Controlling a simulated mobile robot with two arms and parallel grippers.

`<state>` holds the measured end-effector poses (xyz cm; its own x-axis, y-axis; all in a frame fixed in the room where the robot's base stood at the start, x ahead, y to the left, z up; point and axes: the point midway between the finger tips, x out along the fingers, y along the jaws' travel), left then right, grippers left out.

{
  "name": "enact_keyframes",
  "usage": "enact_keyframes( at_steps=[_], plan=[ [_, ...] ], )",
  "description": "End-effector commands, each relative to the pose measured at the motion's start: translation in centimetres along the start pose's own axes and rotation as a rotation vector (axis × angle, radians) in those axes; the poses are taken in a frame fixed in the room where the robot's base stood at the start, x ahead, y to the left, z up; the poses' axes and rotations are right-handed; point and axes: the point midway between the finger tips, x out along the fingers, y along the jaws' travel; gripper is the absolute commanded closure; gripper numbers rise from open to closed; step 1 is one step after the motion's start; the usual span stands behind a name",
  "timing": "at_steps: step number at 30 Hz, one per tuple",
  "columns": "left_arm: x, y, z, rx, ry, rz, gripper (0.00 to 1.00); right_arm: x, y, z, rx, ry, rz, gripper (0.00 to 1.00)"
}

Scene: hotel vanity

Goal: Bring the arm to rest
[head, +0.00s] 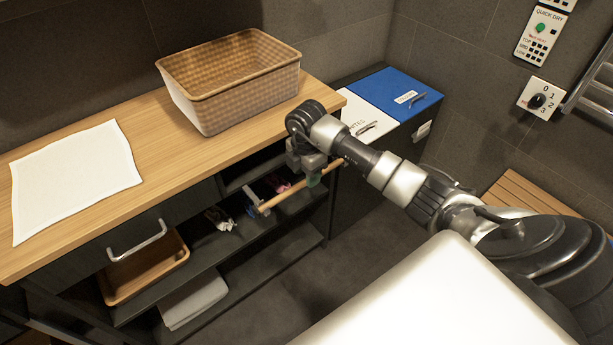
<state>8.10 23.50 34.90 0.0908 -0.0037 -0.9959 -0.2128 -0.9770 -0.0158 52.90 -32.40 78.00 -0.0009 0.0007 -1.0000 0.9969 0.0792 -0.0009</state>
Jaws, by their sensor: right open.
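My right arm reaches in from the right, past the end of the wooden counter. My right gripper (309,172) is open, in front of the shelves just below the counter's right front edge. A slim wooden bar (285,197) runs close by the gripper; I cannot tell whether they touch. Nothing is clearly held between the fingers, which are small and dark here. My left gripper is out of view.
The counter (150,165) bears a woven basket (225,105) and a white cloth (75,178). Below are a metal handle (137,242), a wooden tray (145,267), folded towels (193,300) and small items. White and blue bins (400,92) stand at the right. Dark floor (345,235) is clear.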

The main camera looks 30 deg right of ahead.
Motion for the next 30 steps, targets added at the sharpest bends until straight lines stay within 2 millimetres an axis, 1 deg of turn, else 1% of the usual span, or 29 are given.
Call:
enact_keyframes(
  at_steps=[1, 6, 9, 12, 17, 21, 23, 26, 29, 30],
  plan=[
    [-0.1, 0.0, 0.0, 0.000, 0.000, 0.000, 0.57, -1.2, 0.1, 0.1, 0.000, -0.003, 0.005, 0.53],
    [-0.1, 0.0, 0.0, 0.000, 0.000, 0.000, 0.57, -4.8, 0.1, 0.1, 0.001, -0.003, 0.005, 0.53],
    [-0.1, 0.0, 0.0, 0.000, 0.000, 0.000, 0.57, -6.5, 0.1, 0.1, 0.000, -0.002, 0.004, 0.53],
    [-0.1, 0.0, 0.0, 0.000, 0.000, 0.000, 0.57, -7.8, 0.1, 0.0, 0.000, -0.001, 0.004, 0.53],
    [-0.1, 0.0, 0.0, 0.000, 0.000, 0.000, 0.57, -8.7, 0.0, 0.1, 0.002, -0.001, 0.000, 0.53],
    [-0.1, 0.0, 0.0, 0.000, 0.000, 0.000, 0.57, -8.8, 0.0, 0.0, 0.001, 0.000, 0.000, 0.53],
    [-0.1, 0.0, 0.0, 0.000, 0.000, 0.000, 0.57, -8.6, 0.0, -0.3, -0.012, 0.014, 0.007, 0.53],
    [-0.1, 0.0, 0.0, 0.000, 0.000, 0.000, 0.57, -7.8, 0.3, -2.5, -0.083, 0.098, 0.056, 0.53],
    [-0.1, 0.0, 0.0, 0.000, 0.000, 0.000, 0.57, -6.9, 0.6, -7.0, -0.211, 0.273, 0.167, 0.53],
    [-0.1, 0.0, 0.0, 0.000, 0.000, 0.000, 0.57, -6.8, 0.6, -9.2, -0.265, 0.363, 0.229, 0.53]
  ],
)
